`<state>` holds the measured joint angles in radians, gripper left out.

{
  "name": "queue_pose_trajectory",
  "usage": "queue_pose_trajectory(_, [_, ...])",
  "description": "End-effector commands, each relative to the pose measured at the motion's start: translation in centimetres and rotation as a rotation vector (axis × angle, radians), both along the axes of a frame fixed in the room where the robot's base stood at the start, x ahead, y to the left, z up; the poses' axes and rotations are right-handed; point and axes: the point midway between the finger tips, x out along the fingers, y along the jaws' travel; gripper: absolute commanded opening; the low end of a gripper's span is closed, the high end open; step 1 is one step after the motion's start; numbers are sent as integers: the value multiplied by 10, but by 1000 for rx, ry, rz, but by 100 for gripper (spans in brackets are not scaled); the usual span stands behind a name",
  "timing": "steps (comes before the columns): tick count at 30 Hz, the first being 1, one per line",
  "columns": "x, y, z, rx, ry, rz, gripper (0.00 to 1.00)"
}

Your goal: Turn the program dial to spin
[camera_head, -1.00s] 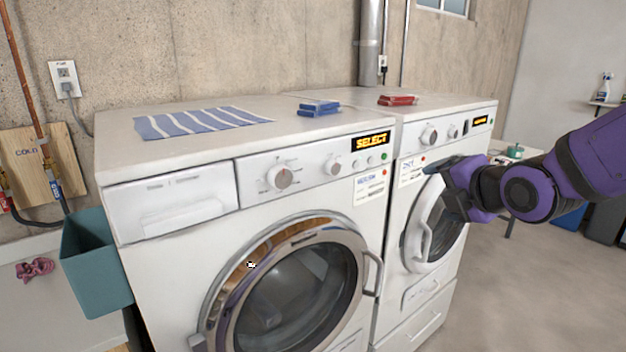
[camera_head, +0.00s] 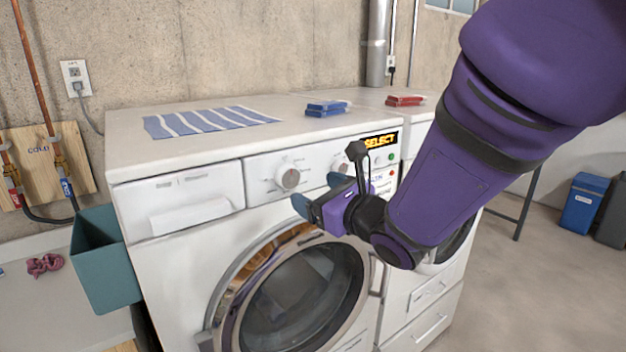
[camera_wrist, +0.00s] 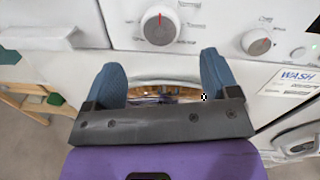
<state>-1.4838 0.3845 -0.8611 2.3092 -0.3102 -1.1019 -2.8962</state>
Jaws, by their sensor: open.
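The program dial (camera_head: 287,177) is a round grey-white knob on the washer's front panel, left of the lit "SELECT" display (camera_head: 380,141). In the wrist view the dial (camera_wrist: 159,25) has a red mark near its top, with small labels around it. My gripper (camera_head: 318,194) is in front of the washer panel, just below and to the right of the dial in the head view. In the wrist view my gripper (camera_wrist: 163,82) has its two blue fingers apart with nothing between them, and the dial lies beyond the fingertips. A second, smaller knob (camera_wrist: 256,42) is to the right.
The washer's round door (camera_head: 295,300) is below the panel. A second machine stands to the right, partly hidden by my arm. A striped cloth (camera_head: 210,122), blue (camera_head: 326,108) and red (camera_head: 405,101) items lie on top. A teal bin (camera_head: 105,260) hangs at the left side.

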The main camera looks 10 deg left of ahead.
Motion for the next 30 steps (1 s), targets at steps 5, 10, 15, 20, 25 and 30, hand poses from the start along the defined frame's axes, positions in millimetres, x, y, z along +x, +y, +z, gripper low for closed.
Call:
queue_pose_trajectory(5, [20,27,0,-1,0,-1,81])
queue_pose_trajectory(10, [35,47,0,0,1,-1,81])
queue_pose_trajectory(15, [44,59,0,0,3,-2,81])
queue_pose_trajectory(20, [46,63,0,0,3,-2,81])
queue_pose_trajectory(25, [46,63,0,1,4,-2,81])
queue_pose_trajectory(30, [46,63,0,1,4,-2,51])
